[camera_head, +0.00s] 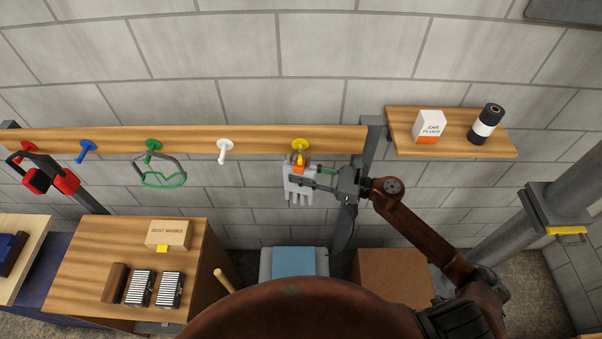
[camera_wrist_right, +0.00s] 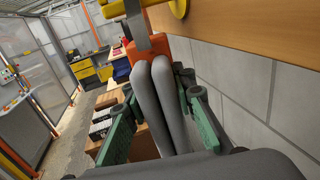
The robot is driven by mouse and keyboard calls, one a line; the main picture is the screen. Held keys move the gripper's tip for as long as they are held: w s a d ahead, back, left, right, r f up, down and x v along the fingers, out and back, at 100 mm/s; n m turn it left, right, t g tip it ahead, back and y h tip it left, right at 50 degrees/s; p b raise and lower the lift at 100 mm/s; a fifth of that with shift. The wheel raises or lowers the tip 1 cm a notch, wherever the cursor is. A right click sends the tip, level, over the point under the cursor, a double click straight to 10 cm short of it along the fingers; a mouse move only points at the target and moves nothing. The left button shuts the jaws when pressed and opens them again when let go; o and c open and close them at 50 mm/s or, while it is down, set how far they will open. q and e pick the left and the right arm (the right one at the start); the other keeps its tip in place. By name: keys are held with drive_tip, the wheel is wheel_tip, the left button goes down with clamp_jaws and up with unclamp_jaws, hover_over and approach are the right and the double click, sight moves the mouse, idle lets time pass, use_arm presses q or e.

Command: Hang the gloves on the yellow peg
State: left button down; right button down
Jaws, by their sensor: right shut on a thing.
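The grey gloves (camera_head: 298,189) with an orange cuff hang fingers down just below the yellow peg (camera_head: 300,145) on the wooden rail. My right gripper (camera_head: 303,176) reaches in from the right and is shut on them. In the right wrist view the gloves (camera_wrist_right: 168,100) lie between the green fingers, with the orange cuff at the far end. The yellow peg (camera_wrist_right: 179,8) shows at the top there, close to the cuff. I cannot tell whether a loop of the gloves is around the peg. My left gripper is not in view.
The rail (camera_head: 190,140) also bears white (camera_head: 225,150), green, blue and red pegs. Green goggles (camera_head: 162,178) hang on the green peg and red-black ear muffs (camera_head: 48,176) on the red one. A shelf (camera_head: 455,145) at right holds a box and a canister. A wooden cabinet (camera_head: 100,250) stands below left.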

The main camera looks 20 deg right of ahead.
drive_tip(key=c, duration=1.5)
unclamp_jaws()
drive_tip(key=shift+c, duration=0.2)
drive_tip(key=shift+d, duration=0.1)
drive_tip(key=v, duration=1.2)
